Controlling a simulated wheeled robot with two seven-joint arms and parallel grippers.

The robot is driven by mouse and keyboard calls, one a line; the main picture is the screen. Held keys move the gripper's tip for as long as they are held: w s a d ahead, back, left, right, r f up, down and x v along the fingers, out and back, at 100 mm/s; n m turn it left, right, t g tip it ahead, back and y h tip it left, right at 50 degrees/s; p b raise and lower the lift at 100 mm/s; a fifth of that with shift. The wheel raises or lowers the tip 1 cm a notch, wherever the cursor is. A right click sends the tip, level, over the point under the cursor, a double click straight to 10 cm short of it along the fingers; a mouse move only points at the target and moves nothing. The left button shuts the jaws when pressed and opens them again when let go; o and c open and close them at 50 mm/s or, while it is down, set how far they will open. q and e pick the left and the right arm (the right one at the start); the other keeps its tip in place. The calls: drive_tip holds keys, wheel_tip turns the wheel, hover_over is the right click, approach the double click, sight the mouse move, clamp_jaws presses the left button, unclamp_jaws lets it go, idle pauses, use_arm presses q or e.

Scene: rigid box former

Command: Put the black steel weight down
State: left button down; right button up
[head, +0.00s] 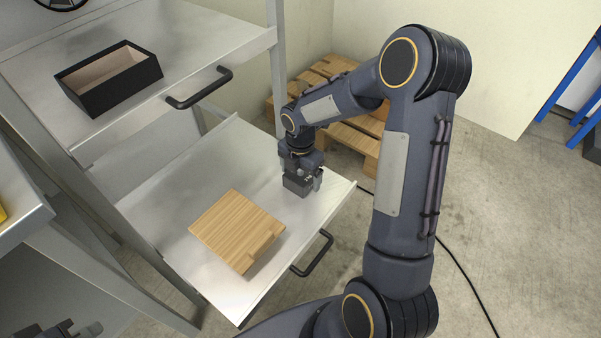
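The black steel weight (295,186) is a small dark block at the fingertips of my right gripper (304,181). The gripper points down over the lower pulled-out metal shelf (178,187), near its right corner, with a finger showing on the block's right side. The block is very close to the shelf surface; I cannot tell whether it touches. My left gripper (74,331) is partly visible at the bottom left edge, cut off by the frame; its opening is not clear.
A wooden board (237,230) with a notched edge lies on the lower shelf, left of the weight. An open black box (108,79) stands on the upper shelf. Black handles (312,254) project from the shelf fronts. A wooden pallet (352,146) lies behind.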

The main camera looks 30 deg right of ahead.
wheel_tip(320, 180, up, 11)
drive_tip(key=p, duration=0.4)
drive_tip(key=shift+r+p, duration=0.35)
drive_tip(key=shift+r, duration=0.35)
drive_tip(key=s+a+r+m+t+y, duration=0.2)
drive_tip(key=s+a+r+m+t, duration=0.1)
drive_tip(key=s+r+m, duration=0.8)
drive_tip(key=s+a+m+t+y, duration=0.1)
drive_tip(key=s+a+m, duration=0.3)
drive_tip(key=s+m, duration=0.7)
drive_tip(key=shift+s+a+f+m+t+y, duration=0.2)
drive_tip(key=shift+f+m+t+y, duration=0.2)
drive_tip(key=shift+m+t, duration=0.55)
